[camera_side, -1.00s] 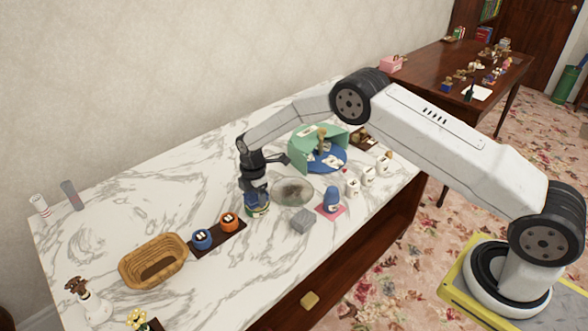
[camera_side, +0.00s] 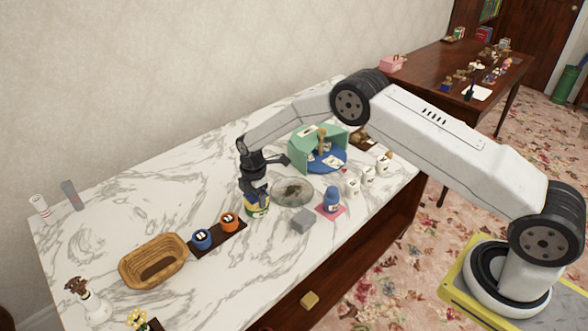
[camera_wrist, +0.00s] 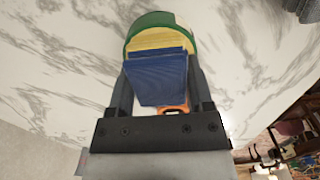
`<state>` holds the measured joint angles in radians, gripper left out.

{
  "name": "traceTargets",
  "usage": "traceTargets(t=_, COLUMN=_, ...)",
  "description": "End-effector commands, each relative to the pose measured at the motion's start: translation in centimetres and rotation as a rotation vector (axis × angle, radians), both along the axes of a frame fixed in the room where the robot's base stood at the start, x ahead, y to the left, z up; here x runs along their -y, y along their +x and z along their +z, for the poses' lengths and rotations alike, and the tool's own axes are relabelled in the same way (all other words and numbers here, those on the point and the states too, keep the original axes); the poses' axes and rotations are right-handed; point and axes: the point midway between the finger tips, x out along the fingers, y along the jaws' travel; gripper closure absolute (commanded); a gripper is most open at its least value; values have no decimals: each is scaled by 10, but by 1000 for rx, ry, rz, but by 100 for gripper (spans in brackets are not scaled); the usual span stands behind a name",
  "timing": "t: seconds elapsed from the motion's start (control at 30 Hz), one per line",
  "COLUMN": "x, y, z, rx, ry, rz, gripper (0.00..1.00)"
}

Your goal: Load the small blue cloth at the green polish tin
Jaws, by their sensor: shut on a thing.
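The small blue cloth (camera_wrist: 158,78) is a dark blue folded pad between the two fingers of my gripper (camera_wrist: 160,92), which is shut on it. In the wrist view, the cloth's far end overlaps the yellow polish in the round green tin (camera_wrist: 150,20). I cannot tell whether cloth and polish touch. In the side view, my gripper (camera_side: 257,190) points down right over the tin (camera_side: 257,208), which stands on the marble top with a green and yellow side showing. The gripper hides most of the cloth there.
Orange (camera_side: 229,220) and blue (camera_side: 202,239) pots stand on a dark tray to the left, beside a wicker basket (camera_side: 153,262). The marble behind the tin is clear.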

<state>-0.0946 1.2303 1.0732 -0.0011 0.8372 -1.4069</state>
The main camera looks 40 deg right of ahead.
Motion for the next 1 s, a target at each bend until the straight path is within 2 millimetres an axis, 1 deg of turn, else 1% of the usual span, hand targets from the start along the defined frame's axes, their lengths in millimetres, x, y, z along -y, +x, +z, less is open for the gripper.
traceTargets(t=1.0, x=0, y=0, z=56, rx=1, ry=0, rz=0, gripper=81)
